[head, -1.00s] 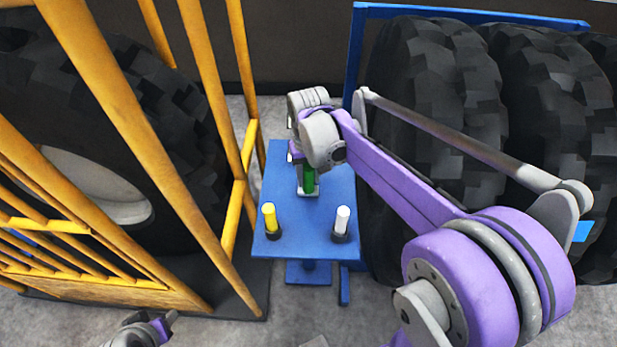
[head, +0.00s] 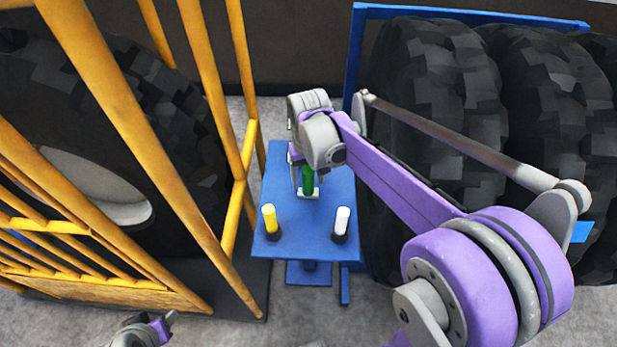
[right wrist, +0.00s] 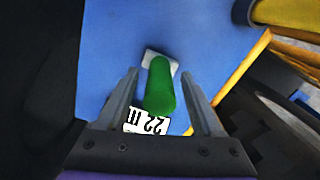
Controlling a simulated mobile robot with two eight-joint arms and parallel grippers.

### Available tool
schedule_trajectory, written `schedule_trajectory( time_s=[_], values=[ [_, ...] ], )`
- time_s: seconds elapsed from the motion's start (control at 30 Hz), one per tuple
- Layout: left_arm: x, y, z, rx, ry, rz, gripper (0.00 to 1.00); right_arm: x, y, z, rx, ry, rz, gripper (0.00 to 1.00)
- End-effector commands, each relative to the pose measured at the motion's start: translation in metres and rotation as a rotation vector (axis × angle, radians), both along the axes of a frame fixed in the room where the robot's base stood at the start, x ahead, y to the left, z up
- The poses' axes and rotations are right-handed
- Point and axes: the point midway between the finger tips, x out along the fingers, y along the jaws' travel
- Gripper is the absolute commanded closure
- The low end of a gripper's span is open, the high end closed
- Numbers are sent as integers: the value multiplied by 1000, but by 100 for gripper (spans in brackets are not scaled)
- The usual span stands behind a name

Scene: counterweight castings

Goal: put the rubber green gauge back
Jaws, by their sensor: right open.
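The green gauge (head: 307,181) is a green cylinder over the blue table (head: 305,222). It also shows in the right wrist view (right wrist: 160,88), between my two fingers with gaps on both sides. My right gripper (head: 307,194) is open around it, pointing down. A white label (right wrist: 147,121) reading "22 m" shows beside the gauge, and a pale patch (right wrist: 148,58) lies at its far end. I cannot tell how its lower end is seated. My left gripper (head: 165,324) is at the bottom left, far from the table; its jaws are unclear.
A yellow-topped cylinder (head: 269,219) and a white-topped one (head: 342,221) stand in dark bases at the table's near corners. A yellow barred frame (head: 120,110) with a large tyre (head: 150,90) stands left. More tyres (head: 435,100) stand right by a blue rack (head: 470,15).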

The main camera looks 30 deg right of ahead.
Motion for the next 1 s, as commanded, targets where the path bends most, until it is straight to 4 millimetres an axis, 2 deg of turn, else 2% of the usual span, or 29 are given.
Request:
schedule_trajectory(
  time_s=[0.4,0.53,0.7,1.0],
  values=[
    [3,0,9,0,-6,0,50,0,0,83,0,-1,0,32],
    [4,0,11,0,-7,0,50,0,0,103,0,-1,0,32],
    [4,0,12,0,-8,0,50,0,0,116,0,0,0,32],
    [4,0,12,0,-8,0,50,0,0,117,0,0,0,32]
  ],
)
